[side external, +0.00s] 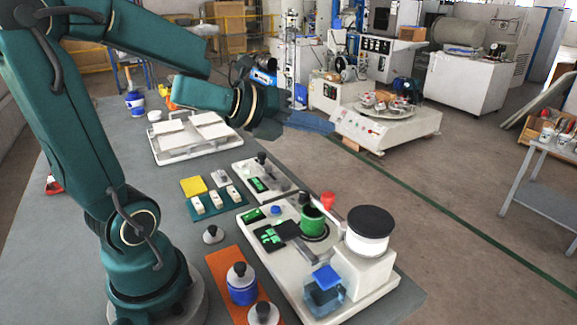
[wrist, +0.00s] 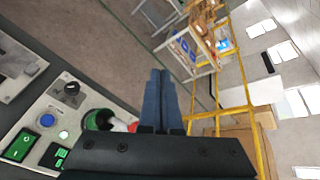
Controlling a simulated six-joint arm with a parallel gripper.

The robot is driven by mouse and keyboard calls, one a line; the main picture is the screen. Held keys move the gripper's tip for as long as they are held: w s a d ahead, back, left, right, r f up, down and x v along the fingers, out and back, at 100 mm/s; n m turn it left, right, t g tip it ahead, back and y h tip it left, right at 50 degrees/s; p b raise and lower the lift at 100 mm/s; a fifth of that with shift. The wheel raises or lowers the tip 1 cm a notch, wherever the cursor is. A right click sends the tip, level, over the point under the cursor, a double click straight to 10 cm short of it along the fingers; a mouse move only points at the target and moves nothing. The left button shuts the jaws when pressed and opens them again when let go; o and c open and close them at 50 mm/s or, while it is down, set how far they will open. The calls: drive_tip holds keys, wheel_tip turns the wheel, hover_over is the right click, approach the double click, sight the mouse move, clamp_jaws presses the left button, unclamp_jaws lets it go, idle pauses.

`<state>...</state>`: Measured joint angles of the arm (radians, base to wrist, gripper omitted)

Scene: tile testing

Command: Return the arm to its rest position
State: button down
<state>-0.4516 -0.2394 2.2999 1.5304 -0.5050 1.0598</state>
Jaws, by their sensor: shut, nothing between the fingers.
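My gripper (side external: 322,124) is in the upper middle of the side external view, raised above the table and pointing right. Its blue fingers are shut with nothing between them. In the wrist view the two blue fingers (wrist: 160,85) lie side by side in the middle, touching. My green arm is bent, with the forearm reaching right from the raised elbow. Below the gripper stands a cream testing machine (side external: 293,262) with a green cup (side external: 313,222), which also shows at the lower left of the wrist view (wrist: 97,119).
A white rack with pale tiles (side external: 193,145) stands at the table's back. A smaller device (side external: 262,180), a yellow block (side external: 193,187) and an orange mat (side external: 222,265) with weights lie nearer. The air around the gripper looks free. A yellow railing (wrist: 245,80) is in the background.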

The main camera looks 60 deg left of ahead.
drive_tip(key=s+d+r+n+y, duration=0.1)
drive_tip(key=s+r+n+y, duration=0.25)
drive_tip(key=n, duration=1.15)
drive_tip(key=s+d+f+n+g+h, duration=0.1)
drive_tip(key=s+d+f+n+g, duration=0.2)
drive_tip(key=s+n, duration=0.3)
drive_tip(key=s+d+f+n+g+h, duration=0.1)
drive_tip(key=s+d+f+n+g, duration=0.2)
drive_tip(key=s+f+n, duration=0.3)
drive_tip(key=shift+s+d+n+g, duration=0.15)
drive_tip(key=shift+d+n+g, duration=0.3)
drive_tip(key=shift+g, duration=0.45)
